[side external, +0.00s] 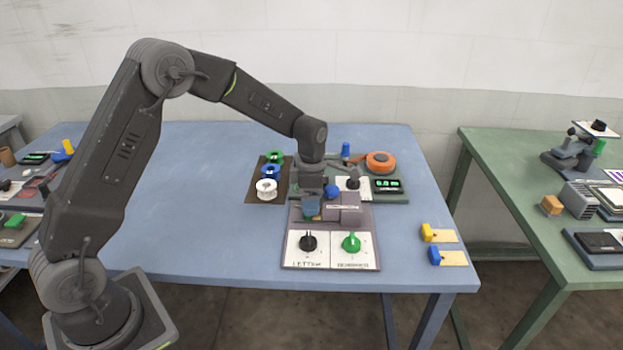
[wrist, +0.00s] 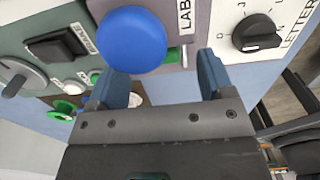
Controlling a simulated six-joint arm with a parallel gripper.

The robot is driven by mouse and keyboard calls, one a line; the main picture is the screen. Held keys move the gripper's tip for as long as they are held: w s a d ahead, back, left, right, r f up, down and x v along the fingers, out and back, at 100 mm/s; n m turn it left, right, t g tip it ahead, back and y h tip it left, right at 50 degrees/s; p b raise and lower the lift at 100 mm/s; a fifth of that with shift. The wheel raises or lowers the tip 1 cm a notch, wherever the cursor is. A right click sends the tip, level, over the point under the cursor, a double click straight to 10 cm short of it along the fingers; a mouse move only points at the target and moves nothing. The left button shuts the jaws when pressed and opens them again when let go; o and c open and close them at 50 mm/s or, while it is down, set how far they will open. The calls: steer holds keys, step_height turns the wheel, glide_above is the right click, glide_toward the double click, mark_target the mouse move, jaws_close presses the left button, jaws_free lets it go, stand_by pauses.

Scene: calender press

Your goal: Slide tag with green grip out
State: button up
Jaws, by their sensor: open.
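The green grip (wrist: 172,56) shows in the wrist view at the edge of the press, below the large blue button (wrist: 131,39) and beside the "LAB..." marking. Its tag plate is mostly hidden. My gripper (wrist: 162,68) is open, with one blue finger on each side of the green grip and a gap between; I see nothing held. In the side view my gripper (side external: 311,206) is low at the left side of the grey press (side external: 350,214).
Dials for letter (side external: 308,242) and number (side external: 351,242) sit in front. Tags with yellow (side external: 427,233) and blue (side external: 435,256) grips lie at the right. Spools (side external: 270,171) stand left behind my gripper; an orange round object (side external: 380,162) is behind the press. The table's left is clear.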

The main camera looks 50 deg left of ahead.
steer(key=shift+f, duration=1.45)
steer(key=shift+c, duration=0.4)
steer(key=c, duration=0.9)
steer(key=shift+s+a, duration=0.1)
